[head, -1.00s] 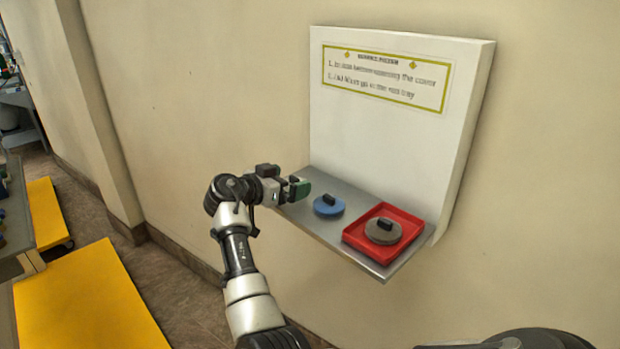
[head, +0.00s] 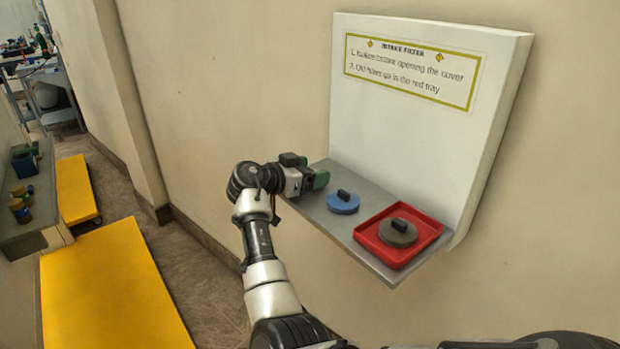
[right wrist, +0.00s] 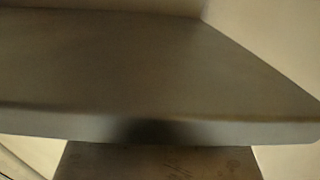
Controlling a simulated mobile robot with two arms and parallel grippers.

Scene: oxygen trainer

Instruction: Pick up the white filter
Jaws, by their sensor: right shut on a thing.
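My right gripper (head: 319,179), with green fingertips, is at the far left end of the grey shelf (head: 375,257). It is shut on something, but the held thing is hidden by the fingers. I cannot make out a white filter in either view. A blue disc with a black knob (head: 343,203) lies on the shelf just right of the gripper, apart from it. A grey-brown disc with a black knob (head: 398,233) lies in the red tray (head: 434,226). In the right wrist view, a bare grey surface with a front edge (right wrist: 160,75) fills most of the picture. My left gripper is out of view.
A white back panel (head: 412,130) with a sign stands behind the shelf, against a beige wall. Yellow platforms (head: 115,290) stand on the brown floor at the left. A table (head: 40,205) with small coloured items is at the far left.

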